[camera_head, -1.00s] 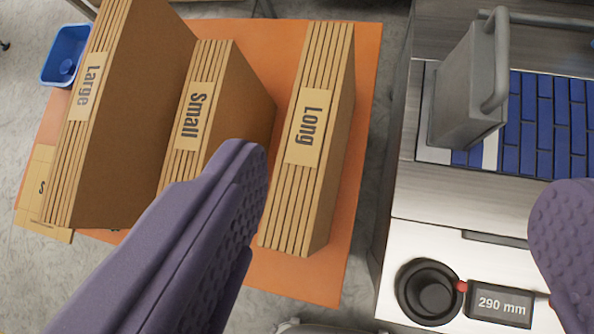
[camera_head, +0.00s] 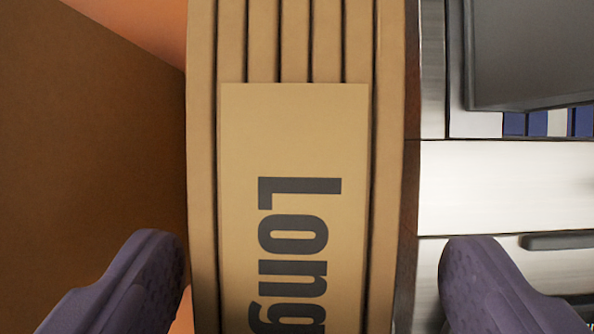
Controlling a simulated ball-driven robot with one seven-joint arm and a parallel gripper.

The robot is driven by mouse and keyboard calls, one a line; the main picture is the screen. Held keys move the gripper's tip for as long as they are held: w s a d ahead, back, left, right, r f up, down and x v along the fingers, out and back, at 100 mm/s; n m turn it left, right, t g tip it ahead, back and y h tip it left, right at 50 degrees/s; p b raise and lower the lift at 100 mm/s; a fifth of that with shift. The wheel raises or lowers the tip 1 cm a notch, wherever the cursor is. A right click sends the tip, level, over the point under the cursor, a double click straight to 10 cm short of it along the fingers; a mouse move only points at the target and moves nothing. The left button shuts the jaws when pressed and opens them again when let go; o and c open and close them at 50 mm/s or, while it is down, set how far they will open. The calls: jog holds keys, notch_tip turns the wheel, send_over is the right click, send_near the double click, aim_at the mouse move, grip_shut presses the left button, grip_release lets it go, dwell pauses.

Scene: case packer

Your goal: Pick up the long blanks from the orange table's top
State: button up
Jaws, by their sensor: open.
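The long blanks (camera_head: 296,45) are a brown cardboard stack seen edge-on, filling the middle of the view from top to bottom. A tan label (camera_head: 240,130) reading "Long" lies across their edges; its lower end is cut off by the frame. My gripper (camera_head: 312,270) is open, with one purple finger to the left of the stack and the other to the right. The orange table's top (camera_head: 145,25) shows at the upper left and in a sliver by the left finger. The stack's lower end is out of view.
A large brown cardboard face (camera_head: 80,150) stands close on the left, near the left finger. On the right is a pale metal machine (camera_head: 490,185) with a grey block (camera_head: 530,50), blue slats (camera_head: 535,123) and a dark handle (camera_head: 560,240).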

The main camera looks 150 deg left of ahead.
jog(key=b+x, duration=0.1)
jog(key=x, duration=0.1)
jog(key=b+x, duration=0.1)
jog(key=x, duration=0.2)
jog(key=shift+w+a, duration=0.15)
jog(key=shift+a, duration=0.05)
jog(key=shift+c, duration=0.9)
jog(key=shift+r, duration=0.1)
grip_shut()
